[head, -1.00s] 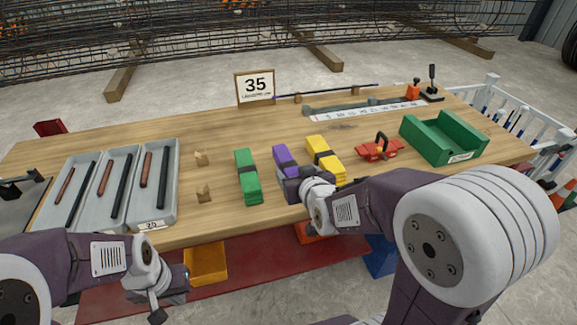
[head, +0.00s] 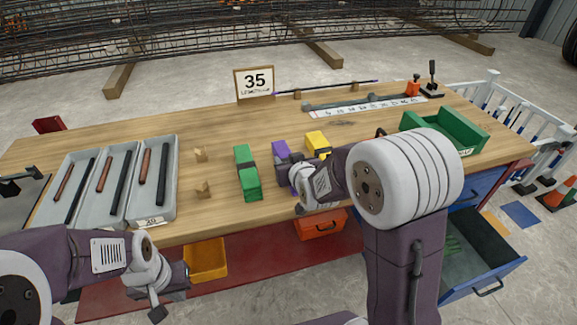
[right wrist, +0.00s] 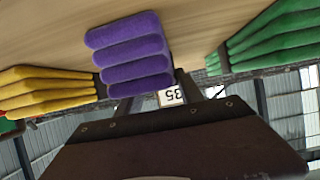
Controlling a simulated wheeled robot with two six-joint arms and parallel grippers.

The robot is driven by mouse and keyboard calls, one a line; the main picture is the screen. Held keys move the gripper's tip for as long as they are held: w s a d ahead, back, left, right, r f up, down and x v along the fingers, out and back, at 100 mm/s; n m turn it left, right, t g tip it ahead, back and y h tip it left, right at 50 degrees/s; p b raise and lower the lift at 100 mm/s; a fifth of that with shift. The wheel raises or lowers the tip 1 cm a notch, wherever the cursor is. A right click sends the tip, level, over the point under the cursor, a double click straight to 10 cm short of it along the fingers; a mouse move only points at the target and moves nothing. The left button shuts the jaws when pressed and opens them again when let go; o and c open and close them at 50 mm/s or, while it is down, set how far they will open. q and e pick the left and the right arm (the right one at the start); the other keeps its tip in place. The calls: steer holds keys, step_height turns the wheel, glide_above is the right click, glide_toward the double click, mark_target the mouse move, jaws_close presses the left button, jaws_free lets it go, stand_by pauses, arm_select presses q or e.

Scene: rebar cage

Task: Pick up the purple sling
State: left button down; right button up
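The purple sling (head: 279,150) lies on the workbench between the green sling (head: 247,172) and the yellow sling (head: 317,142). My right gripper (head: 285,164) is over it and hides its middle. In the right wrist view the purple sling's folded end (right wrist: 130,52) faces the camera. There my right gripper's fingers (right wrist: 155,98) stand apart, one toward each side of the purple sling; the sling partly hides them, and contact is not clear. My left gripper (head: 160,300) hangs in front of the bench, away from the slings; its fingers are too unclear to read.
Grey trays (head: 113,180) with bars fill the bench's left side, with small wooden blocks (head: 202,188) beside them. A green bin (head: 447,135) stands at the right. A sign reading 35 (head: 254,84) stands at the back. An open blue drawer (head: 475,262) juts out at the front right.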

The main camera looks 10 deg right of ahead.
jaws_close()
step_height(320, 180, up, 4)
steer(key=shift+w+r+p, duration=0.1)
steer(key=shift+r+p, duration=0.1)
steer(key=shift+p, duration=0.75)
steer(key=w+d+r+p, duration=0.6)
steer(key=d+r, duration=0.1)
steer(key=d, duration=0.3)
step_height(320, 180, up, 11)
steer(key=p, duration=1)
steer(key=shift+f, duration=0.2)
